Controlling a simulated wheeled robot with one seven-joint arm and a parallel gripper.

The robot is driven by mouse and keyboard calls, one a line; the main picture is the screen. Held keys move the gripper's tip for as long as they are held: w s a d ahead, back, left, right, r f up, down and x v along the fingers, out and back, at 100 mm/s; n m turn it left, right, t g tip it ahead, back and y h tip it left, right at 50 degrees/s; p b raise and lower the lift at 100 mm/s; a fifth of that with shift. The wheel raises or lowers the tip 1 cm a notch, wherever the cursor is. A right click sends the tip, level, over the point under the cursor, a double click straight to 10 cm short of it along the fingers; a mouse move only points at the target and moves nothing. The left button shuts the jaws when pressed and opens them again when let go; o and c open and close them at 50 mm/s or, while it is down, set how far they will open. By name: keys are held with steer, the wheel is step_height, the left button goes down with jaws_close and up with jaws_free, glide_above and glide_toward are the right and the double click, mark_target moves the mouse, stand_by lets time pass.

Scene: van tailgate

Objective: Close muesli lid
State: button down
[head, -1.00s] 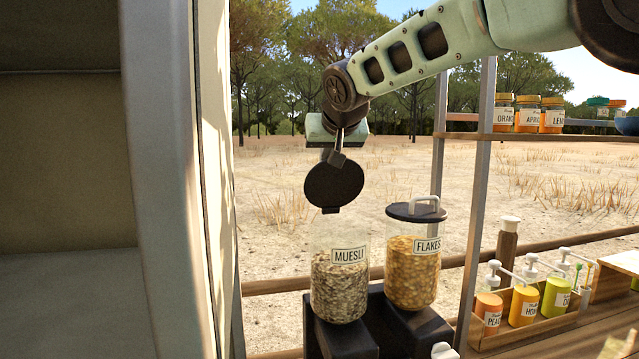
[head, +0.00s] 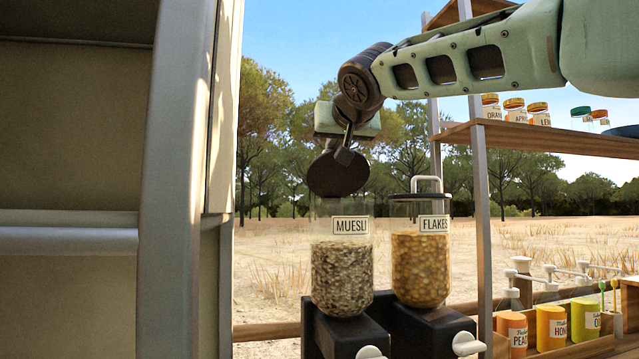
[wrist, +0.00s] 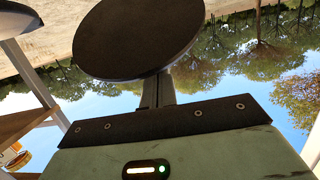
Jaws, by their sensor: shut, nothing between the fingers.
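The muesli dispenser (head: 342,268) is a clear jar of grain on a dark base, labelled MUESLI. Its dark round lid (head: 338,174) stands tilted up above the jar mouth, so the jar is open. In the wrist view the lid (wrist: 138,38) fills the upper middle, just beyond my fingers. My gripper (head: 343,155) is shut and empty, above the jar with its fingertips at the upper part of the lid. In the head view they overlap the lid; I cannot tell if they touch it.
The flakes dispenser (head: 420,255), its lid on with a pale handle, stands close on the right. A pale van door frame (head: 180,180) is on the left. A shelf post (head: 478,200), pump bottles and a jar shelf (head: 540,136) are further right.

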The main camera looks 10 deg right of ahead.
steer(key=shift+s+f+t+b, duration=1.65)
steer(key=shift+f+t+b, duration=0.2)
steer(key=shift+b, duration=6.35)
steer(key=s+f+t+b, duration=0.1)
steer(key=b, duration=0.4)
steer(key=s+f+t+b, duration=0.1)
steer(key=t+b, duration=0.1)
steer(key=b, duration=0.4)
steer(key=shift+s+f, duration=0.1)
steer(key=shift+f, duration=0.15)
steer(key=shift+s+f+b, duration=0.2)
steer(key=shift+f+b, duration=0.1)
steer(key=shift+b, duration=0.75)
steer(key=shift+s+b, duration=0.1)
steer(key=shift+b, duration=0.2)
steer(key=shift+f, duration=0.15)
step_height(320, 180, up, 4)
steer(key=p, duration=0.4)
steer(key=b, duration=0.7)
glide_toward(337, 166)
steer(key=s, duration=0.1)
steer(key=s+r, duration=0.1)
steer(key=s, duration=0.1)
steer(key=shift+s+r, duration=0.1)
steer(key=shift+s, duration=0.2)
